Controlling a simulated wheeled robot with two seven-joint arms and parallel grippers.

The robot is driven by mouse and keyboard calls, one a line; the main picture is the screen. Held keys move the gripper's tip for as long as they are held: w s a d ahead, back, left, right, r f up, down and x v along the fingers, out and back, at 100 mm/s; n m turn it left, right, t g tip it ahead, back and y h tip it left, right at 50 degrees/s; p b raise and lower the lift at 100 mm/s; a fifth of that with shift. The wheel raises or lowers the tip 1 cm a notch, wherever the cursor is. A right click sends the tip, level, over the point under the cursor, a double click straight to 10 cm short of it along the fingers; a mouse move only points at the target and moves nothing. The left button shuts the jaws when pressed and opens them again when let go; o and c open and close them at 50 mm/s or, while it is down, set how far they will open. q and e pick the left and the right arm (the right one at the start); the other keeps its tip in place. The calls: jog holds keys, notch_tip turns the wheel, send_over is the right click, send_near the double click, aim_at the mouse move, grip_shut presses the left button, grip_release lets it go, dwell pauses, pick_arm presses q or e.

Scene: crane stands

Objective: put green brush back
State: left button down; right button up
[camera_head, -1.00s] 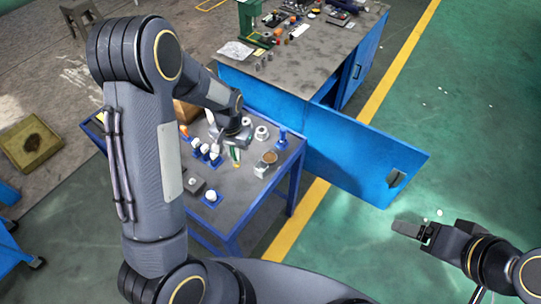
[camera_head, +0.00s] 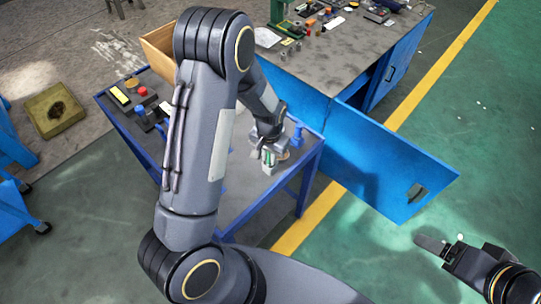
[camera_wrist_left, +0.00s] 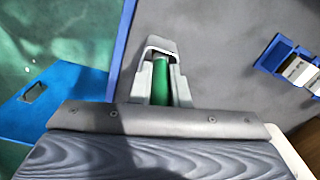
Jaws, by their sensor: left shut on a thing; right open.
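The green brush (camera_wrist_left: 160,82) is in my left gripper (camera_wrist_left: 160,70), gripped between its grey fingers in the left wrist view. In the head view my left gripper (camera_head: 270,154) is over the right part of the small blue-framed table, with a bit of green showing at the brush (camera_head: 269,159). The rest of the brush is hidden by the fingers. My right gripper (camera_head: 440,248) is at the lower right over the green floor, away from the table, and appears empty.
The blue-framed table (camera_head: 255,198) has a blue holder (camera_head: 297,136) near its right corner and dark items at its left. A blue workbench door (camera_head: 390,172) stands open on the right. In the wrist view a blue stand with white bottles (camera_wrist_left: 300,71) is at the right.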

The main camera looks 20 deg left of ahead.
pick_arm(q)
jog(key=shift+s+r, duration=0.1)
jog(key=shift+r, duration=0.05)
jog(key=shift+d, duration=0.15)
jog(key=shift+f, duration=0.2)
jog(key=shift+f+b, duration=0.25)
jog(key=shift+b, duration=0.2)
jog(key=c, duration=1.4)
grip_release()
jog(key=shift+r, duration=0.1)
